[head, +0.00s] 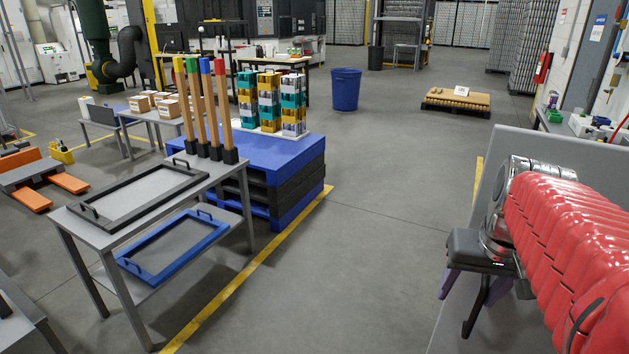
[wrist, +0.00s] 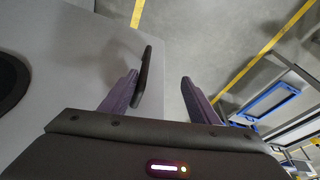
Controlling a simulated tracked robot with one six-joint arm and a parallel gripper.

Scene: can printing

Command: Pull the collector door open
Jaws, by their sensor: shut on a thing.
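The collector door appears to be the plain grey panel (head: 498,150) on the right of the head view. It also fills the left of the wrist view (wrist: 70,55). Its black handle (head: 475,310) stands out from it and shows as a dark bar in the wrist view (wrist: 146,72). My gripper (head: 473,287) has purple fingers, one on each side of the handle, and is shut on it. In the wrist view the bar lies close along the left finger, with a gap to the right one. My red-sleeved arm hides part of the panel.
A grey table (head: 75,235) with a black frame (head: 150,187) and a blue frame (head: 172,250) stands at left. Blue pallets (head: 270,155) with stacked cans are behind it. A blue bin (head: 345,89) stands farther back. The floor between table and panel is clear.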

